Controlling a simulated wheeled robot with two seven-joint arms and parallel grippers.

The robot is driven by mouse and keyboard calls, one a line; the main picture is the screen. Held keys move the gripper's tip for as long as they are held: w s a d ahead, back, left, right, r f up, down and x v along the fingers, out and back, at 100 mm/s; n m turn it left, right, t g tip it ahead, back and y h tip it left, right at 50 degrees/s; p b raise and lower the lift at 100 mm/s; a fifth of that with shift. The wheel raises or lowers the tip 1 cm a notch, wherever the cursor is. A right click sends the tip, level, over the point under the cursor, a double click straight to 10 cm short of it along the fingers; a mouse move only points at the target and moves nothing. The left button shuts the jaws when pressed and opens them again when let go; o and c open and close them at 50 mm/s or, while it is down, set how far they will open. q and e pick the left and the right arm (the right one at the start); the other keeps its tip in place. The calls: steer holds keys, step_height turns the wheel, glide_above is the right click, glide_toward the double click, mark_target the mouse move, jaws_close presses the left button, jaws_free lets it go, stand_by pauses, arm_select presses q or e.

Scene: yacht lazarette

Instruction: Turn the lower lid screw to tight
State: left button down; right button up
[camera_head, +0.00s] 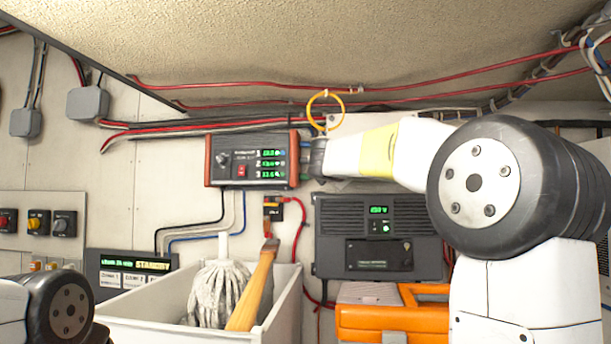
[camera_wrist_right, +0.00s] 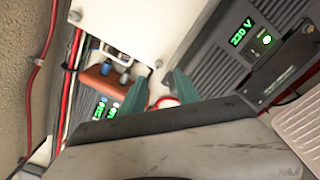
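A white lid panel (camera_wrist_right: 130,25) shows in the wrist view with small screws, one near its left edge (camera_wrist_right: 75,16) and one at its lower edge (camera_wrist_right: 158,64). In the head view the panel (camera_head: 345,120) is mostly behind my right arm. My right gripper (camera_wrist_right: 160,95) has two teal fingers standing apart at the panel's lower edge. A small red and white round thing (camera_wrist_right: 166,102) shows between them, partly hidden by my wrist; I cannot tell if it is a screw head or if it is touched. My left gripper is out of view.
A charger (camera_head: 250,160) with green readouts hangs left of my right gripper. A dark inverter (camera_head: 378,235) is below my forearm. A yellow ring (camera_head: 325,110) and red cables (camera_head: 240,84) are above. A white bin (camera_head: 150,325) with a mop (camera_head: 215,292) and an orange case (camera_head: 380,320) stand below.

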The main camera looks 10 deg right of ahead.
steer(key=x, duration=0.8)
steer(key=shift+a, duration=0.1)
steer(key=shift+c, duration=0.2)
jaws_close()
